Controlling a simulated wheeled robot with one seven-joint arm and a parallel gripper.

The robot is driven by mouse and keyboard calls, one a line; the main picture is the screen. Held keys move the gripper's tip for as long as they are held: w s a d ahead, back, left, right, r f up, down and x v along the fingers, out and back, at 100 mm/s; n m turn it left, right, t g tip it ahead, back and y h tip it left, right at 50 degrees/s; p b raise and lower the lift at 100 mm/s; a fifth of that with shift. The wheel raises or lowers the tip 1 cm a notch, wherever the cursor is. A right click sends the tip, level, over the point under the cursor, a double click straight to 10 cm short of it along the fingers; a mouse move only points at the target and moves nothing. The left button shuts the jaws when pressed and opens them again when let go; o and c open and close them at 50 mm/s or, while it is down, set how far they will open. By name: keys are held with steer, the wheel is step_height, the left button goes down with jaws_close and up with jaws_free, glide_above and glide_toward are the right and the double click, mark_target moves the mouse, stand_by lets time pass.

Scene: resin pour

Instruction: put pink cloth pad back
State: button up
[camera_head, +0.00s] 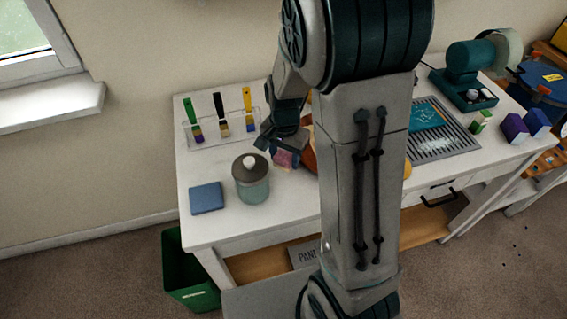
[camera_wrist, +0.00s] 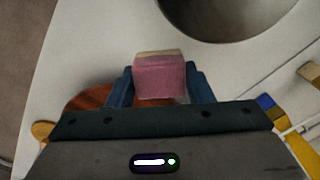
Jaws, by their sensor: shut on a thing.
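My gripper (camera_head: 268,145) is above the white table, behind and to the right of the grey-lidded jar. It is shut on the pink cloth pad (camera_head: 284,159). In the wrist view the pink pad (camera_wrist: 160,77) sits between the two blue fingers, with a tan edge along its top. The pad appears held above the tabletop, though the exact gap is hard to judge. A blue pad (camera_head: 206,198) lies flat on the table at the front left. My arm hides much of the middle of the table in the head view.
The jar (camera_head: 251,186) stands close to the gripper. A clear rack (camera_head: 222,131) holds several brushes at the back left. An orange-brown round thing (camera_head: 309,152) is partly hidden by my arm. A slatted grey tray (camera_head: 447,143) lies right. Bare white table (camera_head: 285,205) shows at the front.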

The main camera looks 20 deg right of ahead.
mark_target(284, 174)
steer(key=shift+a+f, duration=0.15)
steer(key=shift+f, duration=1.9)
steer(key=shift+f, duration=0.2)
steer(key=o, duration=0.9)
